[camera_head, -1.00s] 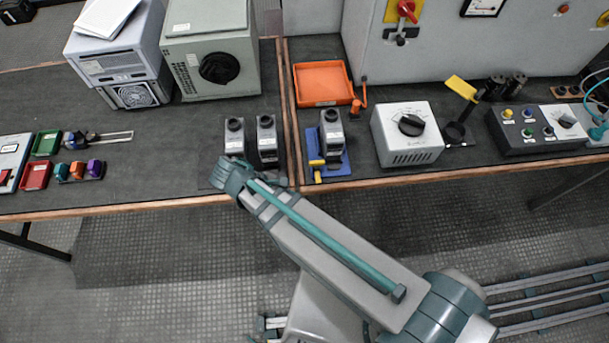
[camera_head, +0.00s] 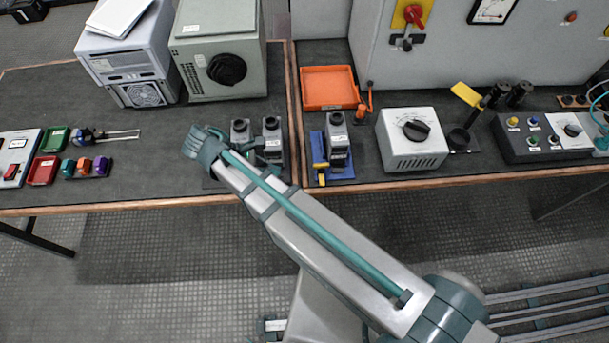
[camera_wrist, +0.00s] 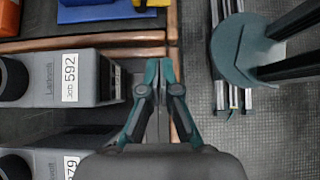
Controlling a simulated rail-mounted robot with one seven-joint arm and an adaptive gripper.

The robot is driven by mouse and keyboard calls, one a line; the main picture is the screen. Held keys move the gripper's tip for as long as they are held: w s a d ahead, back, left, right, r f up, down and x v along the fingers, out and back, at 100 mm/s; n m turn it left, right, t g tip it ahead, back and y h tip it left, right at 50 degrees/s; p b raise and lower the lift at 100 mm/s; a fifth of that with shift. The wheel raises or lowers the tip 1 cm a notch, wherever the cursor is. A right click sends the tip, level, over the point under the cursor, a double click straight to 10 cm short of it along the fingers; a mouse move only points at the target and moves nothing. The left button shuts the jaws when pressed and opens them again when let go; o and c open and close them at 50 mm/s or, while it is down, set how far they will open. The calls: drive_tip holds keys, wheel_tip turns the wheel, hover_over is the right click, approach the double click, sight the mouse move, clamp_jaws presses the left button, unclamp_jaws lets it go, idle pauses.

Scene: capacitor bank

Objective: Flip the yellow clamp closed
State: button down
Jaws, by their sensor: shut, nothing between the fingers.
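A yellow clamp part (camera_head: 320,167) sits at the front left of a blue base (camera_head: 341,173), beside an upright grey block (camera_head: 337,138). In the wrist view, the blue base (camera_wrist: 95,13) and a bit of yellow (camera_wrist: 150,4) show at the top edge. My gripper (camera_wrist: 160,68) is shut and empty, its fingertips together near the wooden table edge. In the head view, my wrist hides most of it, over the table left of the blue base and apart from the yellow clamp.
Two grey labelled blocks (camera_wrist: 45,75) stand close to the left of my fingers. An orange tray (camera_head: 328,88) lies behind the blue base. A white dial box (camera_head: 411,139) and a yellow paddle on a black stand (camera_head: 466,94) are to the right. Open floor lies in front.

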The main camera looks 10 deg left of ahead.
drive_tip(key=p, duration=0.3)
approach(310, 184)
drive_tip(key=x, duration=0.4)
drive_tip(key=shift+d+f, duration=0.2)
drive_tip(key=shift+d, duration=0.05)
drive_tip(key=shift+w+d+r+p, duration=0.1)
drive_tip(key=shift+w+d+p, duration=0.1)
drive_tip(key=shift+d, duration=0.35)
drive_tip(key=shift+w+d+p, duration=0.15)
drive_tip(key=shift+w+d, duration=0.05)
drive_tip(key=shift+d, duration=0.35)
drive_tip(key=shift+w+d, duration=0.25)
drive_tip(key=shift+d, duration=0.45)
drive_tip(key=shift+a, duration=0.1)
